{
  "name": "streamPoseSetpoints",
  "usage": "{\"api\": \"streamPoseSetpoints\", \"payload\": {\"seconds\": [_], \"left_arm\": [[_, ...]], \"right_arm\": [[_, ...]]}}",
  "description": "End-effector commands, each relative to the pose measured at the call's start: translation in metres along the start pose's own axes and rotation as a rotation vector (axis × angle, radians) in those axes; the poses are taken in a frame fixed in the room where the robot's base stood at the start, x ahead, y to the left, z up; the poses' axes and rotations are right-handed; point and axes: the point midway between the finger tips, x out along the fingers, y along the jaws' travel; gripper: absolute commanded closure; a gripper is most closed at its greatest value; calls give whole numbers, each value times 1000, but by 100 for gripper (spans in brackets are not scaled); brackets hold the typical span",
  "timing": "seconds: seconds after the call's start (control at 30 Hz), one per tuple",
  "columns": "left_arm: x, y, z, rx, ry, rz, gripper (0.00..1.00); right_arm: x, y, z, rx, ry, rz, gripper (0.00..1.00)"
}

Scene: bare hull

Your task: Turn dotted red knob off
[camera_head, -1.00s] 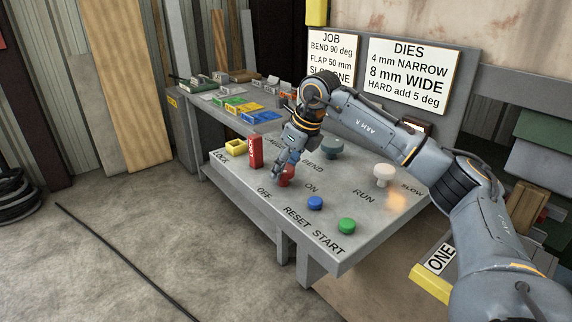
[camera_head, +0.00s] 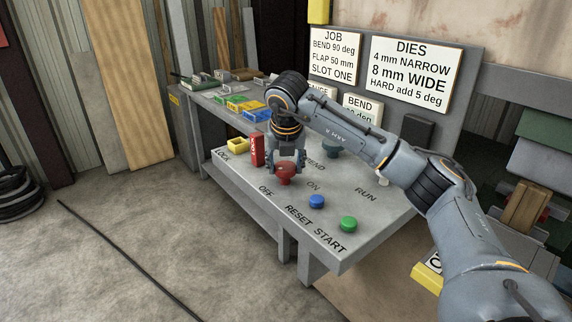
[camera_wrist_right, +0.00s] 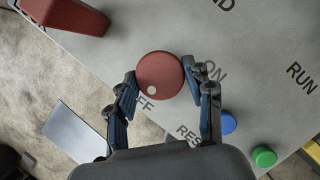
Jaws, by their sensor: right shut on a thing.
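The red knob (camera_head: 286,180) stands on the grey panel between the OFF and ON labels. In the right wrist view the round red knob (camera_wrist_right: 160,72) shows from above, with a pale dot near its rim on the side of the OFF label, which is partly covered. My right gripper (camera_head: 287,166) points down at the knob from above. Its two fingers sit on opposite sides of the knob, shut on it, as the right wrist view also shows (camera_wrist_right: 159,79). My left gripper is not in view.
A red lock block (camera_head: 257,151) stands close left of the knob. A blue button (camera_head: 316,201) and a green button (camera_head: 348,224) are in front to the right. A pale knob (camera_head: 384,179) is partly behind my arm.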

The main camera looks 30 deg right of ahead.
Motion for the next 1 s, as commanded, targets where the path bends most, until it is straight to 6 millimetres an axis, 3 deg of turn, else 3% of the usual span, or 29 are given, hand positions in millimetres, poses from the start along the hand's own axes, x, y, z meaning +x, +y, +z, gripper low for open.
{"api": "streamPoseSetpoints", "payload": {"seconds": [0.33,0.9,0.93,1.0], "left_arm": [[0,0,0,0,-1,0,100],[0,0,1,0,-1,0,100],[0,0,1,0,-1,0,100],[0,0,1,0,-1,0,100]], "right_arm": [[1,1,-1,138,4,-58,80],[1,1,-1,166,4,-70,80],[1,1,-1,165,4,-70,44],[1,1,-1,165,4,-70,30]]}}
